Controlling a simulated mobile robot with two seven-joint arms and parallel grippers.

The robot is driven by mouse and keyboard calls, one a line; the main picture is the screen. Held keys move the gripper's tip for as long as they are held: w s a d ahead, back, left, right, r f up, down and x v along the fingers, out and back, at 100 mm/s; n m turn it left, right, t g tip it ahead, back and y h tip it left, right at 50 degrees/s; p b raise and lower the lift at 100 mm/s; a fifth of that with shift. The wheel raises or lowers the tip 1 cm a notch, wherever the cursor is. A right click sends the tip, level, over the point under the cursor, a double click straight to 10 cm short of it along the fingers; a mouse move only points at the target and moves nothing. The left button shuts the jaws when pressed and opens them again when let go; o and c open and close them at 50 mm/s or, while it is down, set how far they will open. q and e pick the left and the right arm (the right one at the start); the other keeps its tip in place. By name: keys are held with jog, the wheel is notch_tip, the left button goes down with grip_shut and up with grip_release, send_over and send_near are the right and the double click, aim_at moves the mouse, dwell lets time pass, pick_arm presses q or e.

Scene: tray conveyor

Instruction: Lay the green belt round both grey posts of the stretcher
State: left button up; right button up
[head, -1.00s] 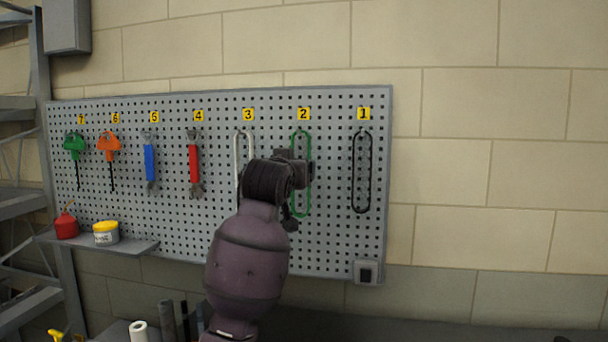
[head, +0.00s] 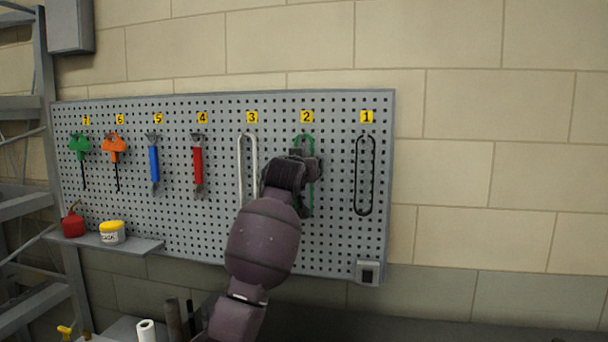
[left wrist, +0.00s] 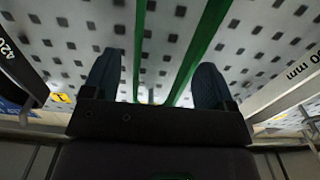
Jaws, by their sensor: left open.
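The green belt (head: 311,197) hangs on the pegboard under label 2, partly hidden behind my arm in the head view. My left gripper (head: 313,168) is in front of it. In the left wrist view, the two dark fingers of my left gripper (left wrist: 158,68) are apart, and two strands of the green belt (left wrist: 205,45) run through the space between them. The fingers are not closed on the belt. The stretcher and its grey posts are not in view. My right gripper is not in view.
A white belt (head: 241,160) hangs left of the green one and a black belt (head: 358,175) right of it. Further left on the pegboard (head: 335,250) hang red, blue, orange and green tools. A small shelf (head: 145,246) holds a red can and a yellow-lidded tub.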

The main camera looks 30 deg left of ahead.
pick_arm(q)
jog(key=shift+w, duration=0.3)
jog(key=c, duration=1)
jog(key=shift+s+r, duration=0.1)
